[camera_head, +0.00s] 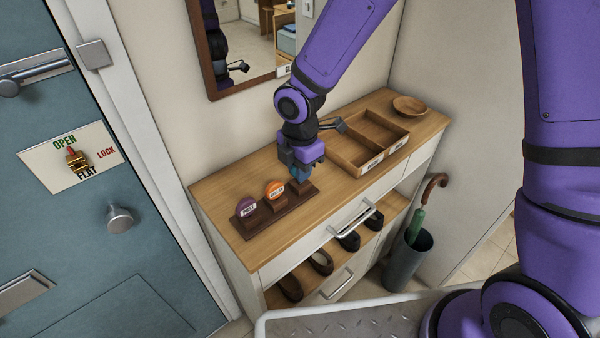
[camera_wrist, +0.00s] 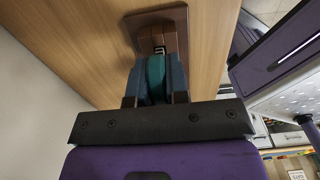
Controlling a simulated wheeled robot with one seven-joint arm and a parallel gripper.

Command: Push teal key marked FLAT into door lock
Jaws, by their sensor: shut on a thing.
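In the wrist view, the teal key (camera_wrist: 156,77) is between the two fingers of my gripper (camera_wrist: 156,80), at the end of a brown wooden block stand (camera_wrist: 172,38). My gripper (camera_head: 307,172) is shut on the key. In the head view, the fingers mostly hide the key, and its FLAT marking cannot be read. The key stand (camera_head: 246,228) is on the cabinet top. The door lock (camera_head: 77,160) is on the blue door at the left, on a pale plate marked OPEN, LOCK and FLAT, with a brass body and a red pointer.
A purple key tag (camera_head: 246,206) and an orange key tag (camera_head: 274,191) sit on the stand beside my gripper. A wooden divided tray (camera_head: 345,153) and a bowl (camera_head: 409,106) stand farther right. An umbrella stand (camera_head: 407,262) is at the cabinet's right.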

